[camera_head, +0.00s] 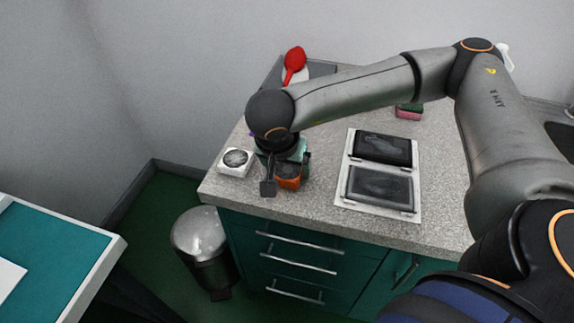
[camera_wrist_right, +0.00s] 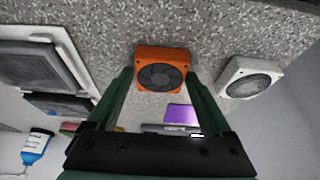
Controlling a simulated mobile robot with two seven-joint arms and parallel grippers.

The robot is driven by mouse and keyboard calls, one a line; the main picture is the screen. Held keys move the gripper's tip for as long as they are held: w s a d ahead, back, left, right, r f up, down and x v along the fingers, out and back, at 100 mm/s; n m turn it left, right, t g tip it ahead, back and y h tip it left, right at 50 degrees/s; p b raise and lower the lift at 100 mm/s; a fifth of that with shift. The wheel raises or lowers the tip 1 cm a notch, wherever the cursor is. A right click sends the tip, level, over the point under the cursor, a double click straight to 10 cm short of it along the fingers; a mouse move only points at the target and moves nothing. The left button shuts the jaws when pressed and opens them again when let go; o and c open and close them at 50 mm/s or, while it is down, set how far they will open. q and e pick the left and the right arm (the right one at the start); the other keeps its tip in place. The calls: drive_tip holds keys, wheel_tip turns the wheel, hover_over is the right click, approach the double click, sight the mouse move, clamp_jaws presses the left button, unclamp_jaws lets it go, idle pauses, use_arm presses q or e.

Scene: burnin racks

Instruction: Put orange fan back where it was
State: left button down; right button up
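The orange fan (camera_head: 289,183) lies on the grey speckled counter near its front left edge, partly hidden by my right gripper (camera_head: 286,173). In the right wrist view the orange fan (camera_wrist_right: 163,68), square with a dark round rotor, shows between the fingertips of my right gripper (camera_wrist_right: 160,76). I cannot tell how far down the fingertips reach. My left gripper is not in view.
A white fan (camera_head: 236,162) lies left of the orange one. A white frame with two dark panels (camera_head: 347,199) lies to the right. A red spoon (camera_head: 294,61) and a sponge (camera_head: 408,112) are farther back. A bin (camera_head: 200,240) stands on the floor.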

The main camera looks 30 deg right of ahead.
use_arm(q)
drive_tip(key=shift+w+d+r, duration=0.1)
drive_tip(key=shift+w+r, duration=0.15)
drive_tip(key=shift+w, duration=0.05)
use_arm(e)
drive_tip(key=shift+o, duration=1)
drive_tip(key=shift+r+p, duration=0.3)
drive_tip(key=shift+r, duration=0.15)
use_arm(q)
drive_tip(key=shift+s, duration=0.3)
use_arm(e)
drive_tip(key=v, duration=1.1)
drive_tip(key=shift+a+r, duration=0.15)
drive_tip(key=shift+r, duration=0.05)
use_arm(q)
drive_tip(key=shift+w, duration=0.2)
use_arm(e)
drive_tip(key=shift+s, duration=0.15)
